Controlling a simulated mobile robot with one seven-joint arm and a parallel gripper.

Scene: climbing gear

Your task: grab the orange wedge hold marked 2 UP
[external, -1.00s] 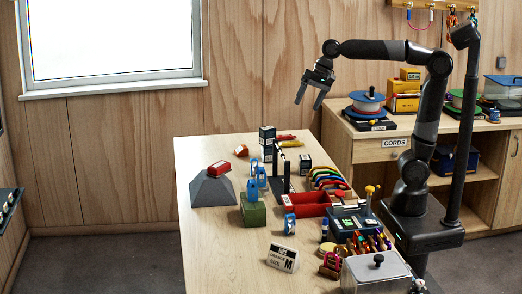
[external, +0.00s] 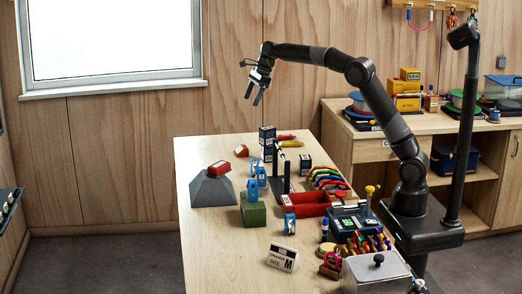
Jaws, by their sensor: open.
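A small orange block (external: 242,150) lies near the table's back left edge, and it looks like the orange wedge hold. Its marking is too small to read. A red block (external: 219,167) with a pale label sits on top of a grey pyramid-shaped volume (external: 212,191) in front of it. My gripper (external: 254,99) is open and empty, with its fingers pointing down. In the picture it is above and slightly right of the orange block, well clear of the table.
A tall dark box (external: 267,143) and a black stand (external: 277,185) are right of the orange block. A red tray (external: 311,204) lies farther right. The table's (external: 215,255) front left is bare.

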